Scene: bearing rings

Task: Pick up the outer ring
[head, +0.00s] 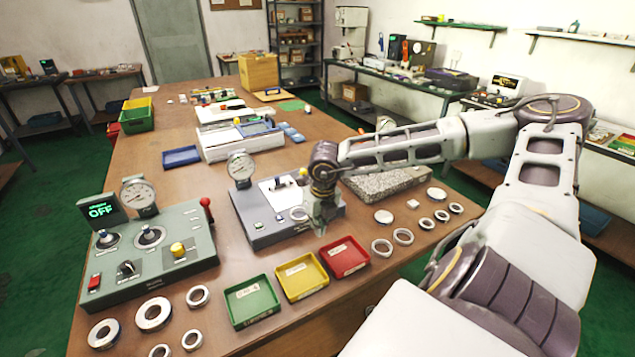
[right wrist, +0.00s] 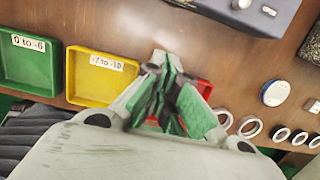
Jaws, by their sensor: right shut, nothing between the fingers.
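My right gripper (head: 322,222) hangs above the table just behind the red and yellow trays, near the front edge of the grey gauge block. It is shut and empty; its green-padded fingers also show in the right wrist view (right wrist: 172,95), over the red tray. Plain metal rings lie on the table to the right, including two thin larger ones (head: 381,248) and (head: 403,236). Thicker rings (head: 154,314) and (head: 103,334) lie at the front left. One ring (head: 299,214) sits on the gauge block, partly beside the gripper. Which is the outer ring, I cannot tell. My left gripper is not in view.
Green (head: 251,301), yellow (head: 301,276) and red (head: 343,256) trays line the front edge. The gauge block (head: 270,225) stands behind them, a control box (head: 150,250) at left, and a speckled stone plate (head: 385,182) at right. Bare wood lies around the right-hand rings.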

